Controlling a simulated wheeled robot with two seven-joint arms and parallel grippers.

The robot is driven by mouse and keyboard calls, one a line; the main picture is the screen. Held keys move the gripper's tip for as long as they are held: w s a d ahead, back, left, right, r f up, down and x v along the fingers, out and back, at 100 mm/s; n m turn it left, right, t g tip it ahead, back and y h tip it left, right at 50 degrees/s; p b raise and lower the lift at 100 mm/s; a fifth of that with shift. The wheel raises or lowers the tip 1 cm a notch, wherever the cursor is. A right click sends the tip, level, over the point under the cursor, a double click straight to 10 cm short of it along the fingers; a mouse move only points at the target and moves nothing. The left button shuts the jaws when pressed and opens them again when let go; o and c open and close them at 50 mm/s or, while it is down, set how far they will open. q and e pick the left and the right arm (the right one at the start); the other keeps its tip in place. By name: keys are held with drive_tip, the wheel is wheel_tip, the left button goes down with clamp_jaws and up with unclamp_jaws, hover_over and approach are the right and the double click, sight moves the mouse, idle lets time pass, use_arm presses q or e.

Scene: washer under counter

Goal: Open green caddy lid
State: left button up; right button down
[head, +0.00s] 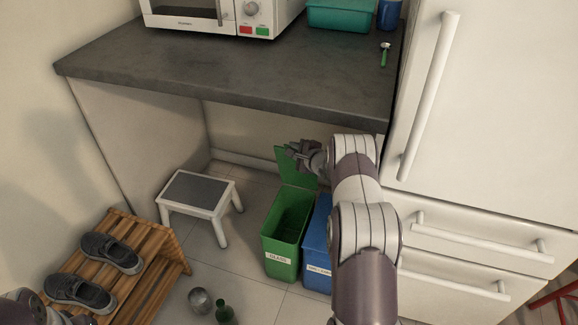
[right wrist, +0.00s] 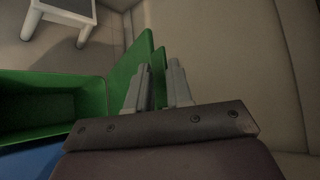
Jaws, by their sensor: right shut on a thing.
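The green caddy (head: 281,262), labelled GLASS, stands on the floor under the counter; its inside looks empty. Its lid (head: 294,172) stands raised at the back. My right gripper (head: 290,150) is at the lid's upper edge. In the right wrist view, the green lid (right wrist: 128,75) reaches between the fingers of the right gripper (right wrist: 158,80), which are shut on it. The caddy's open body (right wrist: 95,108) lies to the left there. My left arm shows only as a small part at the head view's lower left corner; its fingers cannot be made out.
A blue bin (head: 316,250) stands right beside the green caddy, partly behind my arm. A white step stool (head: 200,195), a wooden shoe rack (head: 150,262), a metal can (head: 199,300) and a green bottle (head: 224,312) are to the left. The counter (head: 240,75) overhangs, with white drawers (head: 480,245) at right.

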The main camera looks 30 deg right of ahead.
drive_tip(key=shift+w+d+r, duration=0.25)
drive_tip(key=shift+w+d, duration=0.6)
drive_tip(key=shift+d, duration=0.2)
drive_tip(key=shift+w+d+r, duration=0.25)
drive_tip(key=shift+w+d, duration=0.55)
drive_tip(key=shift+d, duration=0.2)
drive_tip(key=c, duration=1.3)
unclamp_jaws()
drive_tip(key=shift+f, duration=0.1)
